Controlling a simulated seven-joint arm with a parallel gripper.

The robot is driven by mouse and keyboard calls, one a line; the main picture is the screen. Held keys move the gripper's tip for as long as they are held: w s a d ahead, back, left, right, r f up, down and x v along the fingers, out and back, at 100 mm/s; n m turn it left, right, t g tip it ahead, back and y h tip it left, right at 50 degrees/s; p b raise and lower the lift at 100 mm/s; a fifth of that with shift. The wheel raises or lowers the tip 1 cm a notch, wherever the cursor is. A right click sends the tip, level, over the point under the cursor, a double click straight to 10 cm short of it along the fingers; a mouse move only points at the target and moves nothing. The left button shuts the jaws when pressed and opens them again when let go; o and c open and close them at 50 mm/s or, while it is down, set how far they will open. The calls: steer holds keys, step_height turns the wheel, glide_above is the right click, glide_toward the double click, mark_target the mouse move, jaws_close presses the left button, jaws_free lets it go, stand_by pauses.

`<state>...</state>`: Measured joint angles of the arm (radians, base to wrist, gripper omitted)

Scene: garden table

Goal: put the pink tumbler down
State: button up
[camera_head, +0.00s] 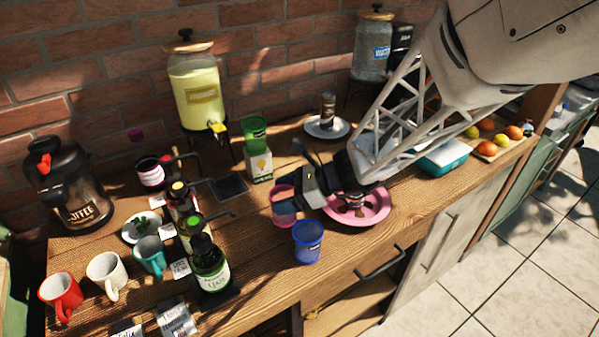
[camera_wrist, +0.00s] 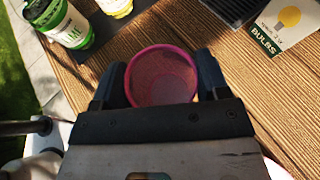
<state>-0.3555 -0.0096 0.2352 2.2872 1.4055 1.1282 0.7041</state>
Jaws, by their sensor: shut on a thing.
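The pink tumbler (camera_head: 284,205) is see-through and upright at the middle of the wooden table (camera_head: 255,245). My gripper (camera_head: 306,183) is shut on it, coming in from the right. In the wrist view the pink tumbler (camera_wrist: 161,77) shows its round open rim between the two dark fingers of my gripper (camera_wrist: 160,85). I cannot tell whether its base touches the table.
A blue tumbler (camera_head: 307,242) stands just in front, and a pink plate (camera_head: 372,207) lies to the right. A bulb box (camera_head: 260,166) with a green tumbler (camera_head: 254,133) on top is behind. Syrup bottles (camera_head: 207,262) stand to the left.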

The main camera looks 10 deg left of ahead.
steer(key=shift+f, duration=1.05)
steer(key=shift+f, duration=0.1)
steer(key=o, duration=0.6)
steer(key=shift+o, duration=0.2)
steer(key=shift+d, duration=0.1)
steer(key=v, duration=1.2)
